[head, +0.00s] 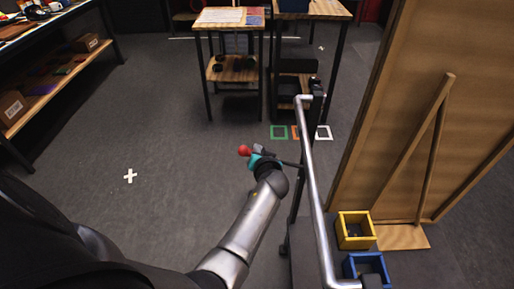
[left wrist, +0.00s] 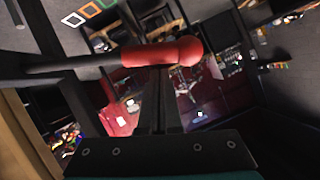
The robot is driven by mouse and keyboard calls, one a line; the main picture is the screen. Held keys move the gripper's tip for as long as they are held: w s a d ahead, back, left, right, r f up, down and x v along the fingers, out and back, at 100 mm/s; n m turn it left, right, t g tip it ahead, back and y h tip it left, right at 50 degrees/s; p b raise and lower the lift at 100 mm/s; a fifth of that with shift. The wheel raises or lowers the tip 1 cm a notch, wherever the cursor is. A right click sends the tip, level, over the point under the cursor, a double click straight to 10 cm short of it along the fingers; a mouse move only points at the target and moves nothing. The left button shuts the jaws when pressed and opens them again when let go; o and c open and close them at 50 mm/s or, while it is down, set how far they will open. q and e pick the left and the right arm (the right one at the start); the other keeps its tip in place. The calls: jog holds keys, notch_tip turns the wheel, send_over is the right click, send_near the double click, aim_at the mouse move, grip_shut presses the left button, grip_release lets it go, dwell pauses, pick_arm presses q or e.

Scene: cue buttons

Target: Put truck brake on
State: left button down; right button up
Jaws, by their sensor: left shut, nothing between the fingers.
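The truck has a bent silver push rail (head: 312,180) and dark posts, right of centre in the head view. Its brake lever is a dark rod with a red grip (head: 244,150) at the end. In the left wrist view the red grip (left wrist: 160,52) lies crosswise just beyond the fingertips, its rod running to the left. My left gripper (head: 256,154) is beside the lever, with its fingers (left wrist: 158,85) shut and nothing between them. I cannot tell whether the fingertips touch the grip. My right gripper is not in view.
A yellow bin (head: 355,230) and a blue bin (head: 367,268) are at the lower right. A large wooden board (head: 400,100) stands at the right. Small tables (head: 230,18) stand at the back. A shelf (head: 60,87) is at the left.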

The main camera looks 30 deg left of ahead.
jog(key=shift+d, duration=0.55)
